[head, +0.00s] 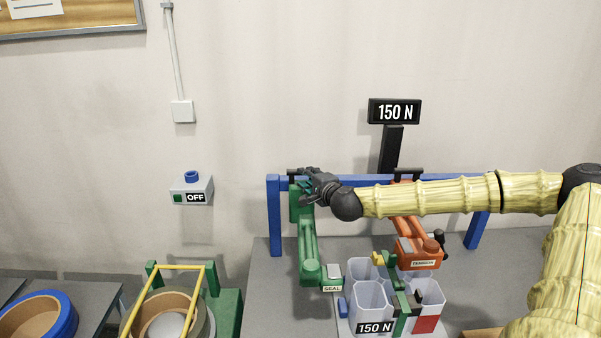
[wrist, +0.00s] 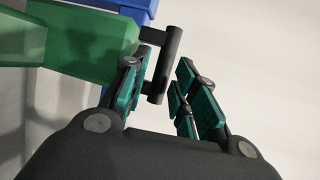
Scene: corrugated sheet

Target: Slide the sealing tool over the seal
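The green sealing tool (head: 308,240), labelled SEAL, hangs upright at the left end of the blue rail. Its black handle bar (wrist: 168,62) shows in the wrist view, joined to the green body (wrist: 95,45). My gripper (head: 306,184) is at the top of this tool. In the wrist view my gripper (wrist: 165,90) is open, with the handle bar between its teal-padded fingers; the gap is clearer on the right side. A dark green strap (head: 401,312) runs over the grey hexagonal containers (head: 370,295). I cannot make out the seal on it.
An orange tool (head: 417,250) labelled TENSION hangs right of the sealing tool on the blue rail (head: 273,215). A 150 N display (head: 394,112) stands behind. A switch box (head: 192,190) reading OFF is on the wall. A strap coil (head: 170,315) stands at lower left.

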